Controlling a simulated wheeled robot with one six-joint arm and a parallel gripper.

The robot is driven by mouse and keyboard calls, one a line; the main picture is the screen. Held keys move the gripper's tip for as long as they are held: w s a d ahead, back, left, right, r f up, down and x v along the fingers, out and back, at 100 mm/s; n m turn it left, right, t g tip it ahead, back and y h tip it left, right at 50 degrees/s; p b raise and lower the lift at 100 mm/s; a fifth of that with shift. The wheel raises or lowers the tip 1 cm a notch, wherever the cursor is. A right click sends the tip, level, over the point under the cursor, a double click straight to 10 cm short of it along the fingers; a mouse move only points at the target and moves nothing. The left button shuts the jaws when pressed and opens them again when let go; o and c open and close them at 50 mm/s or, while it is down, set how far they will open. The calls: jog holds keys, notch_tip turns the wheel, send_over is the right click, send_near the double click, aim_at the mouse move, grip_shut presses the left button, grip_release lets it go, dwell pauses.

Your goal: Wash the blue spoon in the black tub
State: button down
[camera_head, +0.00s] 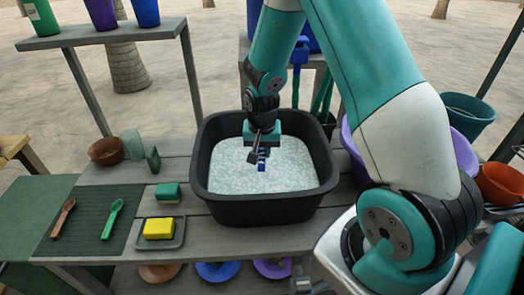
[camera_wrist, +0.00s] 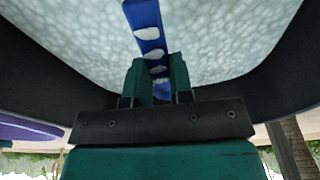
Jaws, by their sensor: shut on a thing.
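The black tub (camera_head: 268,210) stands on the grey slatted table and is filled with white foam (camera_head: 285,178). My gripper (camera_head: 262,152) is inside the tub's opening, pointing down at the foam. In the wrist view my gripper (camera_wrist: 158,82) is shut on the blue spoon (camera_wrist: 147,38). The spoon also shows in the head view (camera_head: 262,164), just below the fingers. White foam patches cling to its blue surface. The spoon's far end is cut off at the top of the wrist view, so I cannot tell how deep it reaches.
Left of the tub are a yellow sponge (camera_head: 159,228) on a grey tray, a green block (camera_head: 168,191), and a dark mat (camera_head: 90,205) with a brown spoon (camera_head: 63,218) and a green spoon (camera_head: 112,218). A purple tub (camera_head: 465,153) and orange pot (camera_head: 499,184) stand at right.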

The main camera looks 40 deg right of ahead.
aim_at(262, 152)
notch_tip(262, 152, up, 8)
jog(key=p, duration=0.6)
jog(key=shift+r, duration=0.25)
jog(key=shift+d, duration=0.1)
dwell(0.6)
